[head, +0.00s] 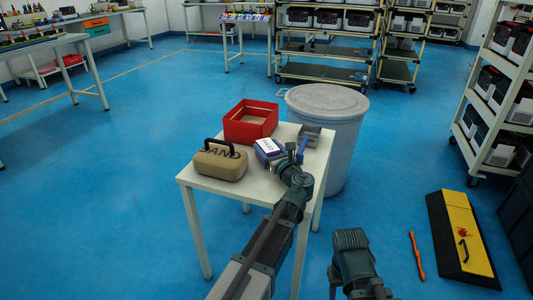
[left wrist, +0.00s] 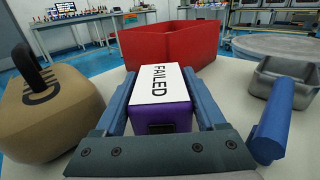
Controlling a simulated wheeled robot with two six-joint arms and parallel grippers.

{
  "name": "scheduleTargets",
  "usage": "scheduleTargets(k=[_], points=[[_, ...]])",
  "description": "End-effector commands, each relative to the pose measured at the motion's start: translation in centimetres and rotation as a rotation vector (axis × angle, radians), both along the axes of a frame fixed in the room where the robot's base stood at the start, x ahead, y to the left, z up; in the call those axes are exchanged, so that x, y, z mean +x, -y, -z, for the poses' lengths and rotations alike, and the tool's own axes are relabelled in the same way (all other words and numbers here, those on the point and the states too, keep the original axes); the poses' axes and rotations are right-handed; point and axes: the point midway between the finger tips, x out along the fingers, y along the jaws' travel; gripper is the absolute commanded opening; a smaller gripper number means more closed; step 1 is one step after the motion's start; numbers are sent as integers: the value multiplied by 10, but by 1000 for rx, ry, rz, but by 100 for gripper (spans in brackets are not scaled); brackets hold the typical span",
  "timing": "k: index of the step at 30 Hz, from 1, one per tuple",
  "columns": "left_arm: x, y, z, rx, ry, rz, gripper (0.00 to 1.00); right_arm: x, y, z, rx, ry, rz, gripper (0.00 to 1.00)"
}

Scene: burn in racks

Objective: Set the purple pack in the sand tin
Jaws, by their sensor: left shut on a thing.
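The purple pack (left wrist: 170,117) has a white top label reading FAILED. My left gripper (left wrist: 166,98) is shut on it, with a blue finger along each side. In the head view the pack (head: 268,149) is over the white table, in front of the red box; I cannot tell if it touches the tabletop. The open red box (head: 238,131) has a sand-coloured inside in the head view and may be the sand tin. A tan block (head: 221,166) with a black handle, lettered SAND, sits at the table's left. My right gripper is not in view.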

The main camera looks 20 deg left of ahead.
Motion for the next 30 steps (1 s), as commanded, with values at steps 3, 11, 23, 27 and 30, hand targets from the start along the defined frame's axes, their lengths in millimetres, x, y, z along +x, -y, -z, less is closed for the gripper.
scheduleTargets(k=[3, 11, 23, 27, 30], points=[[0, 0, 0, 1, 0, 0, 0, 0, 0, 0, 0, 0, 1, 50], [0, 0, 4, 1, 0, 0, 0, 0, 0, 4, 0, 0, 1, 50], [0, 0, 2, 0, 0, 0, 100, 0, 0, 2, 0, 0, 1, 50], [-5, 4, 0, 0, 0, 2, 100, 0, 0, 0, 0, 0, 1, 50], [-18, 15, 0, 0, 0, 3, 100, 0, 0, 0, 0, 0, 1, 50]])
